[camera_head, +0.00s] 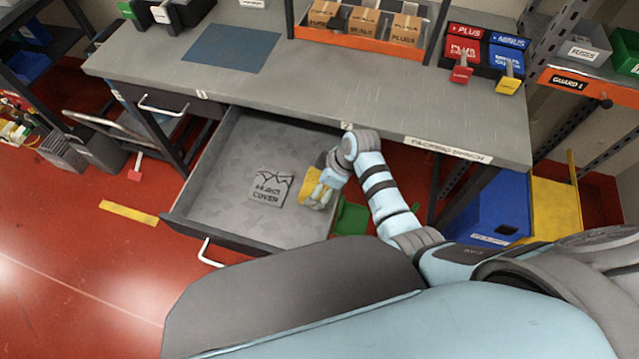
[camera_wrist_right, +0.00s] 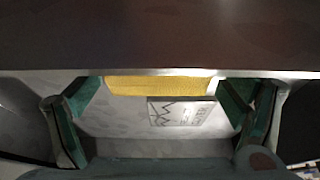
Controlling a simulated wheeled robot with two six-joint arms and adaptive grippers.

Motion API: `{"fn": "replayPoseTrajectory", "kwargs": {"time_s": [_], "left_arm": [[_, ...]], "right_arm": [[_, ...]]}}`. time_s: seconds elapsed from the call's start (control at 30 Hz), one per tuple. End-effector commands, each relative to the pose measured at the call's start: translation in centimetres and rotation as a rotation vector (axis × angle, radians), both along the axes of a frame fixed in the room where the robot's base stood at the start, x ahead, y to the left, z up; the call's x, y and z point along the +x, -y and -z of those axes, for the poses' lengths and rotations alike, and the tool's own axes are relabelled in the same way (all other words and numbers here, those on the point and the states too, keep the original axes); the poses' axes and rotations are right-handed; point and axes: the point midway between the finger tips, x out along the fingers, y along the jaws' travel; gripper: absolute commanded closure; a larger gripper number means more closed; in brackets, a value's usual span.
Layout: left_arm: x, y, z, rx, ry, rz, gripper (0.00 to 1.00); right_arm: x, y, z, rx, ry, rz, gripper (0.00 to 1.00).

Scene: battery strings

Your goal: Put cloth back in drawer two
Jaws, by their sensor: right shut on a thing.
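The yellow cloth (camera_head: 311,186) is at the right side of the open drawer two (camera_head: 222,160). My right gripper (camera_head: 322,192) reaches into the drawer and is shut on the cloth. In the right wrist view the cloth (camera_wrist_right: 160,86) spans between the two fingers of the right gripper (camera_wrist_right: 160,98). A grey piece marked as a cover (camera_head: 269,187) lies flat in the drawer, left of the cloth. I cannot tell whether the cloth touches the drawer floor. My left gripper is not in view.
The grey bench top (camera_head: 300,85) overhangs the back of the drawer. An orange tray of boxes (camera_head: 362,42) and the plus and minus bins (camera_head: 463,48) stand on it. A green bin (camera_head: 352,216) and a blue bin (camera_head: 490,212) are right of the drawer.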

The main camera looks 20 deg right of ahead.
Motion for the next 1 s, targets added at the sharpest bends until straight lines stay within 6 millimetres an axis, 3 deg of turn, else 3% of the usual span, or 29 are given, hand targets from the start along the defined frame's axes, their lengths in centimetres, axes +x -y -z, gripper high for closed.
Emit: {"fn": "replayPoseTrajectory", "kwargs": {"time_s": [0.13, 0.17, 0.2, 0.67, 0.77, 1.0], "left_arm": [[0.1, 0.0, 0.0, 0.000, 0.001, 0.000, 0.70], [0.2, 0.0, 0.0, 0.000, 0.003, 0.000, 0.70], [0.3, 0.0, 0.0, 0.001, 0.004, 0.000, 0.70], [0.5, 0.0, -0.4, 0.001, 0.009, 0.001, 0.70], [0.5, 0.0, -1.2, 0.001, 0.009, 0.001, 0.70], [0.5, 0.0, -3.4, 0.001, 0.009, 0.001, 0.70]], "right_arm": [[0.0, 0.0, 0.1, 0.000, 0.000, 0.000, 0.40], [0.0, 0.0, 0.1, 0.000, 0.000, 0.000, 0.08], [0.0, 0.0, 0.1, 0.000, 0.000, 0.000, 0.01], [-0.1, 0.1, -0.6, 0.000, -0.002, 0.001, 0.00], [-0.4, 0.7, -2.3, 0.000, 0.000, 0.002, 0.00], [-1.7, 2.8, -8.4, -0.002, 0.003, 0.000, 0.00]]}}
